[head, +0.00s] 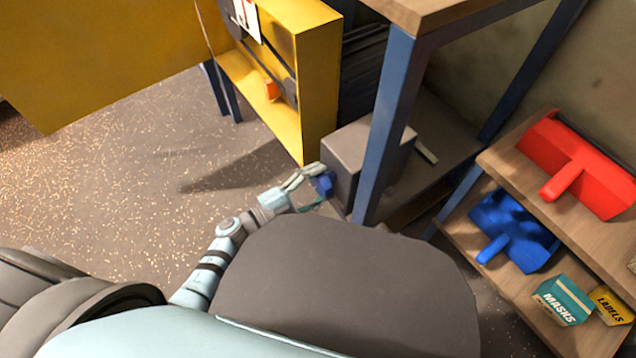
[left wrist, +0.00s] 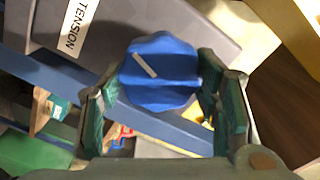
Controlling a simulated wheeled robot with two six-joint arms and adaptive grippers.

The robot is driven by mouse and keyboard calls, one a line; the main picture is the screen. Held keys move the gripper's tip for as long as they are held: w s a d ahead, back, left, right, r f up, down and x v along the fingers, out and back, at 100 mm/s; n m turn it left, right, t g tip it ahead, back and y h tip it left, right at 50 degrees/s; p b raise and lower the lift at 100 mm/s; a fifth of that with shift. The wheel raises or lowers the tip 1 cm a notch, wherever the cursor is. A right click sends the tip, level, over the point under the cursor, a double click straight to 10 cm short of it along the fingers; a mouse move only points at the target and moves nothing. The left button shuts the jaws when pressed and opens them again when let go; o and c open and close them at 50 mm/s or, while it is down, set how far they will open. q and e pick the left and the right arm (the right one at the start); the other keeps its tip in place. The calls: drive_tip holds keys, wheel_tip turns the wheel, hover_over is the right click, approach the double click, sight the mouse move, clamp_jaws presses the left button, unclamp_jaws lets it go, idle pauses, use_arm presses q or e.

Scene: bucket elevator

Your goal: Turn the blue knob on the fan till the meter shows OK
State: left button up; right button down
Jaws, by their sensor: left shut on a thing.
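A blue knob (head: 326,184) sits on the side of a grey box (head: 362,150) at the foot of a blue post. My left gripper (head: 314,190) reaches it from the left. In the left wrist view the knob (left wrist: 165,80) is scalloped, with a white line slanting from upper left to lower right. A white label reading TENSION (left wrist: 78,27) is on the grey box beside it. My left gripper (left wrist: 160,95) is shut on the knob, its green pads at either side. No fan or meter face can be made out. My right gripper is not in view.
A yellow housing (head: 318,85) with an orange part stands behind the box. Shelves at right hold a red dustpan (head: 585,165), a blue dustpan (head: 515,235) and small boxes. Speckled floor at left is clear.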

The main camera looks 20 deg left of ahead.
use_arm(q)
drive_tip(key=o, duration=1.1)
drive_tip(key=shift+o, duration=0.2)
drive_tip(key=v, duration=1.2)
